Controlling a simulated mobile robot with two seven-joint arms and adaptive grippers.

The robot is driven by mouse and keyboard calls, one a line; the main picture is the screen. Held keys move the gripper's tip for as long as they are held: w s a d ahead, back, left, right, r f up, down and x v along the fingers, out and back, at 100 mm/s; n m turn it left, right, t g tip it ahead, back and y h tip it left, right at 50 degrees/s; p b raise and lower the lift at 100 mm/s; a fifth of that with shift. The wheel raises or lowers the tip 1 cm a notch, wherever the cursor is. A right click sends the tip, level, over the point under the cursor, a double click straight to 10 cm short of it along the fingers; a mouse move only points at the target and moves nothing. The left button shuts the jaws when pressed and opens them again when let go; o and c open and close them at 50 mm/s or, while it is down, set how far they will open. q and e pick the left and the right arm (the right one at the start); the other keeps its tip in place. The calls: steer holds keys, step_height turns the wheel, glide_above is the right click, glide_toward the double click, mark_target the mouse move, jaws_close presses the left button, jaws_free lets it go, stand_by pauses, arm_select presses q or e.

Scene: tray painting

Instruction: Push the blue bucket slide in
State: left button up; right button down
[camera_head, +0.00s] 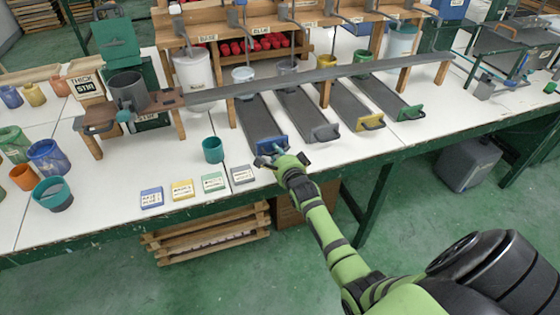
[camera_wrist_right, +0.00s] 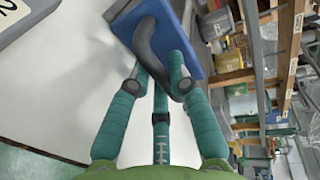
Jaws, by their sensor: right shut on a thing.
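The blue bucket slide is a dark grey sloping channel (camera_head: 254,115) with a blue front plate (camera_head: 272,144), leftmost in a row of slides. The plate also shows in the right wrist view (camera_wrist_right: 190,32). It carries a dark curved handle (camera_wrist_right: 148,42). My right gripper (camera_head: 271,159) is at the plate, with its teal fingers (camera_wrist_right: 160,78) shut on the handle. The slide's upper end passes below a long grey rail. A pale bucket with blue inside (camera_head: 243,75) stands behind that rail. My left gripper is not in view.
A teal cup (camera_head: 213,150) and several coloured cards (camera_head: 182,189) are on the white table to the left. The table's front edge is close to my gripper.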

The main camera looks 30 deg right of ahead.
steer(key=c, duration=1.4)
jaws_free()
steer(key=shift+w+r, duration=0.1)
steer(key=shift+r, duration=0.1)
steer(key=shift+o, duration=1.4)
steer(key=shift+w+f, duration=0.1)
steer(key=shift+w, duration=0.05)
steer(key=shift+s+a, duration=0.15)
steer(key=shift+s, duration=0.5)
steer(key=v, duration=1)
steer(key=shift+s, duration=0.35)
